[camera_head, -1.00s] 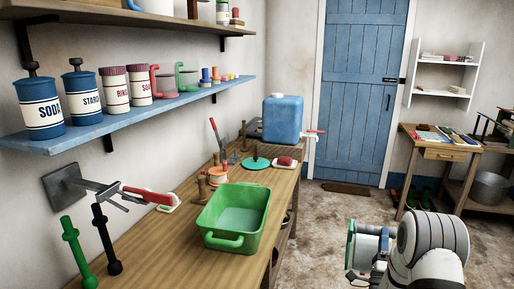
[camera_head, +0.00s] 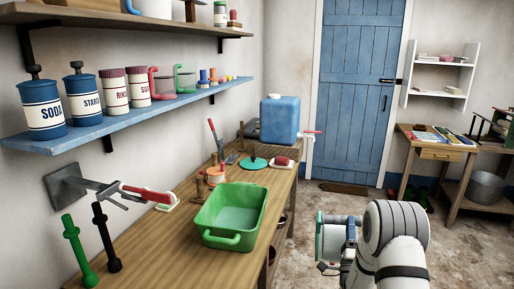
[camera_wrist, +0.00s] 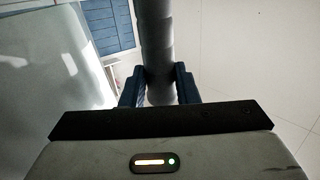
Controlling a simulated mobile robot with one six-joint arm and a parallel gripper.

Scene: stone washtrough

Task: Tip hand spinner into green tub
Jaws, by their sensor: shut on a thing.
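The green tub (camera_head: 264,222) stands upright on the wooden bench, its handle toward me; its inside looks empty. My gripper (camera_wrist: 158,88) is shut on a grey round bar, apparently the handle of the hand spinner (camera_wrist: 155,35). A large pale grey rounded surface fills the left of the wrist view and may be its drum. In the head view the held thing (camera_head: 320,238) shows a green end facing left and a pale body, to the right of the tub and off the bench edge. My arm hides much of it. I cannot see any contents.
The bench (camera_head: 150,248) runs along the left wall. Behind the tub are a teal disc (camera_head: 254,163), a blue canister (camera_head: 280,119) and small tools. Floor between bench and my arm is clear.

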